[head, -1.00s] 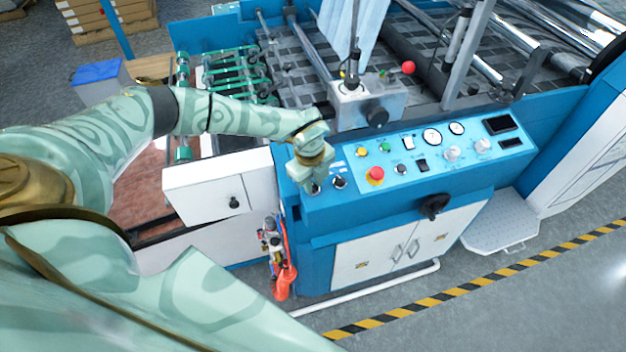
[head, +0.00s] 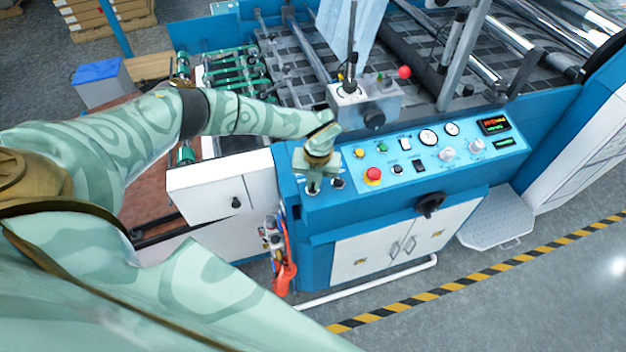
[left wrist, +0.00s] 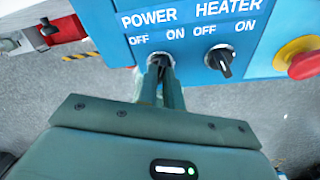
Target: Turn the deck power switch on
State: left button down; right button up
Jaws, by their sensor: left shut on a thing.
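The blue control deck (head: 330,208) stands ahead of me. The power switch (left wrist: 157,61) is a dark knob under the printed word POWER, with OFF to its left and ON to its right. My left gripper (left wrist: 163,78) is shut on this knob, and its fingers hide most of it, so its pointer cannot be read. In the head view the left gripper (head: 314,184) reaches down onto the deck's left end. The heater switch (left wrist: 220,60) sits just right of it, apart from the fingers. The digital displays (head: 495,126) glow red and green. My right gripper is not in view.
A red emergency button (head: 372,174) on a yellow base is to the right of the switches. Gauges (head: 428,138) and other knobs line the panel. A white cabinet (head: 208,192) adjoins on the left, and a metal box (head: 373,118) stands behind.

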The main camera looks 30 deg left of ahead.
pick_arm(q)
jog(key=shift+s+f+m, duration=0.1)
jog(key=shift+m, duration=0.5)
jog(key=shift+s+d+f, duration=0.1)
jog(key=shift+f, duration=0.05)
jog(key=c, duration=1.5)
grip_release()
jog(key=shift+r, duration=0.45)
jog(key=r, duration=0.5)
jog(key=d+r, duration=0.1)
jog(key=r, duration=0.4)
jog(key=w+r+p, duration=0.1)
jog(key=r, duration=0.4)
jog(key=shift+d+r, duration=0.15)
jog(key=shift+d, duration=0.15)
